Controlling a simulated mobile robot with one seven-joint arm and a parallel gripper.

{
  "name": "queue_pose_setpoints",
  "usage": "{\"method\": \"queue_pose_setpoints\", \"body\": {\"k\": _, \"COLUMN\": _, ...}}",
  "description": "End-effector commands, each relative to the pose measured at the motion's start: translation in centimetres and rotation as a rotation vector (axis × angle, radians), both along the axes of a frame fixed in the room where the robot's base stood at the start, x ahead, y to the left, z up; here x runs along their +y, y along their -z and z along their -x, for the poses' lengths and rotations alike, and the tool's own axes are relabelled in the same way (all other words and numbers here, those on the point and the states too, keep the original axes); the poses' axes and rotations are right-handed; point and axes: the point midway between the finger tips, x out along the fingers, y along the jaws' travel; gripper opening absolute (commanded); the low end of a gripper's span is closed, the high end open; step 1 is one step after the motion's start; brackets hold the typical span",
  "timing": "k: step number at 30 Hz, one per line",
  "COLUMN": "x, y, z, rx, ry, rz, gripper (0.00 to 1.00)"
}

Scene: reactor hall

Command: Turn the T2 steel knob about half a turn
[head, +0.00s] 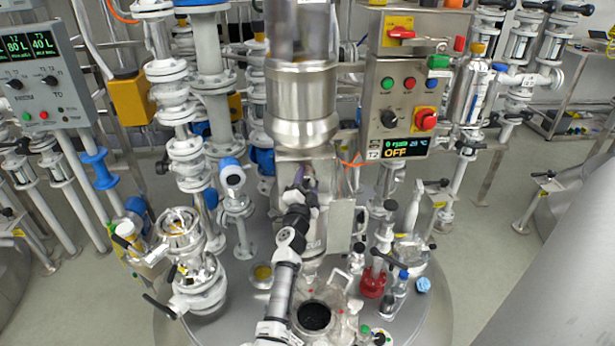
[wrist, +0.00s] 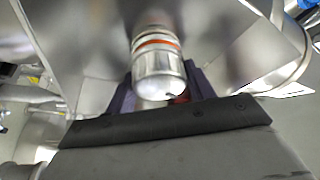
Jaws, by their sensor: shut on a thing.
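The steel knob (wrist: 160,62) shows in the wrist view as a short bright cylinder with an orange ring around it. It sits between the dark fingers of my gripper (wrist: 162,88), which is shut on it. In the head view my gripper (head: 301,186) is at the front of the steel housing under the large central steel column. The knob is mostly hidden there behind my gripper and wrist. No mark on the knob shows clearly enough to tell its angle.
The T2 control box (head: 398,120), its display reading OFF, hangs just right of the column. An open dark port (head: 314,317) lies below my arm. White valves and pipes (head: 200,280) crowd the left. A red-based valve (head: 373,283) stands at the right.

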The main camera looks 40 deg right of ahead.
Motion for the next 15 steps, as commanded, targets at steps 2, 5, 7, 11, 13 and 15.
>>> {"method": "queue_pose_setpoints", "body": {"k": 2, "x": -0.02, "y": 0.07, "z": 0.03, "rx": -0.002, "ry": 0.001, "rz": -0.002, "gripper": 0.31}}
{"method": "queue_pose_setpoints", "body": {"k": 5, "x": -0.02, "y": 0.07, "z": 0.03, "rx": -0.001, "ry": 0.001, "rz": 0.000, "gripper": 0.31}}
{"method": "queue_pose_setpoints", "body": {"k": 7, "x": -0.02, "y": 0.07, "z": 0.03, "rx": -0.001, "ry": 0.001, "rz": 0.000, "gripper": 0.31}}
{"method": "queue_pose_setpoints", "body": {"k": 11, "x": -0.02, "y": 0.07, "z": 0.03, "rx": -0.001, "ry": 0.001, "rz": 0.000, "gripper": 0.69}}
{"method": "queue_pose_setpoints", "body": {"k": 13, "x": -0.02, "y": 0.07, "z": 0.03, "rx": -0.001, "ry": 0.001, "rz": 0.000, "gripper": 0.70}}
{"method": "queue_pose_setpoints", "body": {"k": 15, "x": -0.02, "y": 0.06, "z": 0.02, "rx": -0.001, "ry": 0.001, "rz": 0.000, "gripper": 0.70}}
